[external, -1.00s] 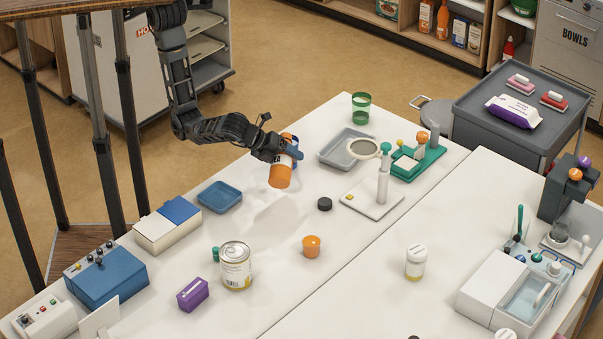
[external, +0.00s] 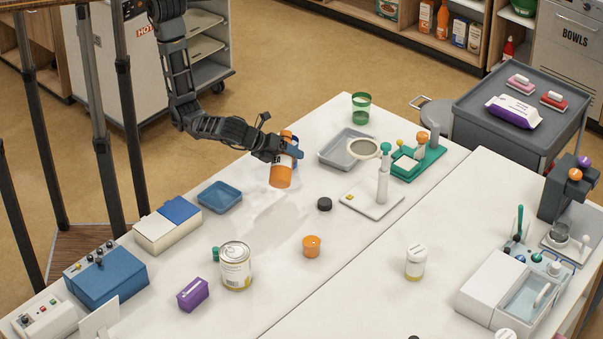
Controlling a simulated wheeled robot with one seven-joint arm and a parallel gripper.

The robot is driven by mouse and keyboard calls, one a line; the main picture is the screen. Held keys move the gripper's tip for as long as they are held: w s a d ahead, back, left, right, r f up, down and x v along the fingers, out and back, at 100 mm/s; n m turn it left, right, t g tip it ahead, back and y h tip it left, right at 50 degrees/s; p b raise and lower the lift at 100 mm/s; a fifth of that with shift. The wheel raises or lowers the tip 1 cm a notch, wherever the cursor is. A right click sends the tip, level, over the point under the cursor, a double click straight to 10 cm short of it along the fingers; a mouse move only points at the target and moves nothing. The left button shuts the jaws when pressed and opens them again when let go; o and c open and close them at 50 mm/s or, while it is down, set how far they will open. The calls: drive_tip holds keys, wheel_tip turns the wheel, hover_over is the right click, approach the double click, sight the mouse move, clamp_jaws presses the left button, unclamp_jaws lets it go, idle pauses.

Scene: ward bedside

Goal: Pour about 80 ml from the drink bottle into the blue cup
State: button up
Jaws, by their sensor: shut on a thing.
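My gripper (external: 274,152) is shut on the drink bottle (external: 281,174), which is orange with a white label band. The bottle is held over the white table and looks slightly tilted. My gripper hides part of it. Blue shows right behind and beside the bottle and the gripper (external: 295,140); this may be the blue cup, but it is mostly hidden. I cannot tell whether the bottle's mouth is over it, and no liquid stream is visible.
A black round cap (external: 324,204), an orange cup (external: 311,246) and a tin (external: 236,266) stand nearer the front. A blue tray (external: 220,197) is at left.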

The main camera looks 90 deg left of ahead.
sight(288, 141)
drive_tip(key=shift+a+r+m+y+p, duration=0.15)
drive_tip(key=shift+r+y+p, duration=0.05)
drive_tip(key=shift+r+p, duration=0.6)
drive_tip(key=shift+a+r+m+y+p, duration=0.1)
drive_tip(key=shift+r+m+y+p, duration=0.1)
drive_tip(key=shift+r+p, duration=0.55)
drive_tip(key=shift+w+a+r+t+y+p, duration=0.1)
drive_tip(key=shift+r+t+y+p, duration=0.25)
drive_tip(key=shift+r+p, duration=0.35)
drive_tip(key=shift+a+r+m+y+b, duration=0.1)
drive_tip(key=shift+a+m+y+b, duration=0.15)
drive_tip(key=shift+m+y+b, duration=0.15)
drive_tip(key=shift+w+a+r+m+t+y, duration=0.1)
drive_tip(key=shift+a+r+m+t+y, duration=0.3)
drive_tip(key=shift+y, duration=0.45)
drive_tip(key=shift+d+f+m+t+y, duration=0.3)
drive_tip(key=shift+f+m+t+y, duration=0.1)
drive_tip(key=shift+f+m+y, duration=0.15)
drive_tip(key=shift+d+f+m+t+y, duration=0.25)
drive_tip(key=shift+f+m+t+y, duration=0.1)
drive_tip(key=shift+f+m+y, duration=0.15)
drive_tip(key=shift+d+r+m+t+y, duration=0.1)
drive_tip(key=shift+d+m+t+y, duration=0.15)
drive_tip(key=shift+m+t+y, duration=0.4)
drive_tip(key=shift+f+m+t, duration=0.35)
drive_tip(key=shift+f+m, duration=0.2)
drive_tip(key=shift+f, duration=0.15)
drive_tip(key=shift+d, duration=0.1)
